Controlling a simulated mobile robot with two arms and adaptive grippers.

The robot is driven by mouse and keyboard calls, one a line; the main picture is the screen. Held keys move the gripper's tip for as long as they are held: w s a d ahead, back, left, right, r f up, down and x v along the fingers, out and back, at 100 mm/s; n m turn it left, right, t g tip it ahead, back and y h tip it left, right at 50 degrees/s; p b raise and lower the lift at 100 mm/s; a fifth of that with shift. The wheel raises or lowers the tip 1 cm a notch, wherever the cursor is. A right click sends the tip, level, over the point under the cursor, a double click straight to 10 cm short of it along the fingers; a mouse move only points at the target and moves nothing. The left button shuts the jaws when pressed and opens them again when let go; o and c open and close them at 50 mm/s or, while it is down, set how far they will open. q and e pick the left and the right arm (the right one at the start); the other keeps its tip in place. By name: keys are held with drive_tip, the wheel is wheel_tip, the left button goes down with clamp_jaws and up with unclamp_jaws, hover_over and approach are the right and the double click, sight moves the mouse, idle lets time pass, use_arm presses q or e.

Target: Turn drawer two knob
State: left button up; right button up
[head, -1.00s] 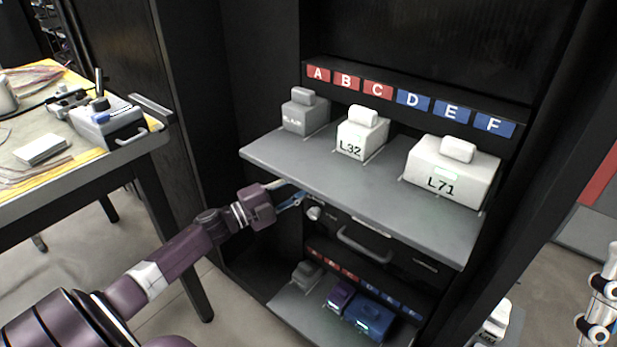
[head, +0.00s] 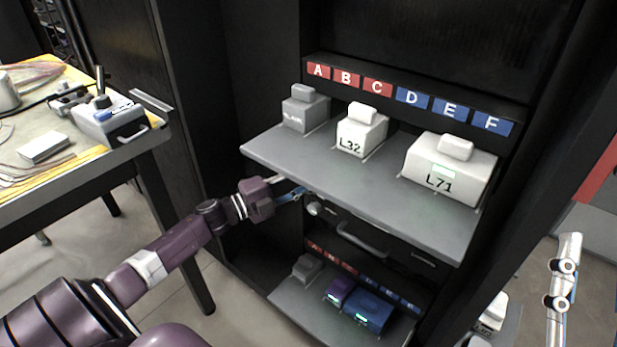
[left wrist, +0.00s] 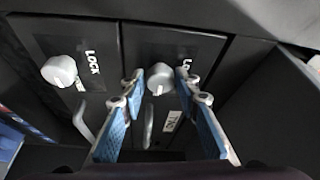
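A grey round knob (left wrist: 158,82) sits on a dark drawer front with a partly hidden white lock label and a small tag (left wrist: 171,121) that seems to read TWO. My left gripper (left wrist: 159,76) is open, with a blue-padded fingertip on each side of this knob; the right-hand fingertip is very near it, contact unclear. In the head view the left gripper (head: 294,190) reaches under the shelf's front edge beside a knob (head: 314,209). Part of my right gripper (head: 563,275) shows at the right edge; its opening cannot be judged.
A second knob (left wrist: 60,70) marked LOCK is on the neighbouring drawer front. A grey shelf (head: 300,160) with boxes L32 (head: 361,132) and L71 (head: 449,172) overhangs the drawer handle (head: 360,238). A lower shelf (head: 300,300) holds smaller boxes. A worktable (head: 75,180) stands left.

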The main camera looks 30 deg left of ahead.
use_arm(q)
drive_tip(key=shift+o, duration=1.2)
drive_tip(key=r+v, duration=0.1)
drive_tip(key=v, duration=1.1)
drive_tip(key=shift+f, duration=0.45)
